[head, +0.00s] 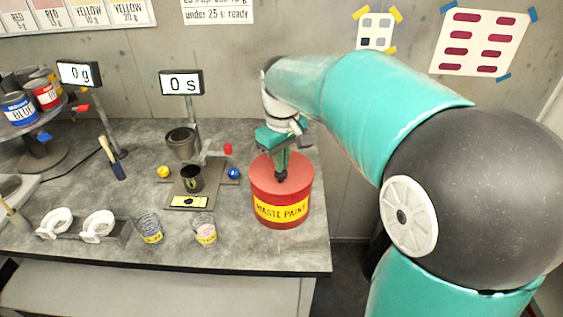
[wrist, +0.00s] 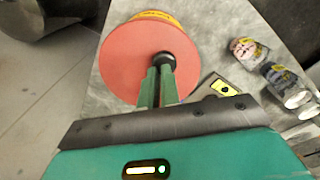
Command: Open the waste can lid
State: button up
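The waste can (head: 281,207) is a red round can with a yellow "WASTE PAINT" label, near the right end of the grey bench. Its flat red lid (head: 300,172) lies on top of the can. The lid also fills the upper middle of the wrist view (wrist: 125,65), with a dark round knob (wrist: 163,60) at its centre. My gripper (head: 281,172) points down over the lid. In the wrist view its green fingers (wrist: 158,72) reach the knob and are close together. The fingertips overlap the knob, so I cannot tell for sure whether they grip it.
Left of the can stand a small dark cup (head: 192,178) on a scale, a blue ball (head: 234,173) and two glass cups (head: 204,228). A "0 s" display (head: 181,83) stands behind. The bench's right edge (head: 326,230) is close to the can.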

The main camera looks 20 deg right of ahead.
jog(key=o, duration=0.4)
jog(key=shift+s+a+f+g, duration=0.15)
jog(key=shift+s+a+f, duration=0.1)
jog(key=shift+f, duration=0.25)
jog(key=shift+s+a+f+g, duration=0.15)
jog(key=shift+a+f, duration=0.1)
jog(key=shift+f, duration=0.2)
jog(key=shift+o, duration=1.1)
jog(key=shift+w+a+f, duration=0.1)
jog(key=shift+w, duration=0.2)
jog(key=shift+s+d+r, duration=0.3)
jog(key=shift+s+d, duration=0.05)
jog(key=shift+w+r, duration=0.3)
jog(key=shift+w, duration=0.05)
notch_tip(320, 180, up, 13)
jog(key=shift+s, duration=0.25)
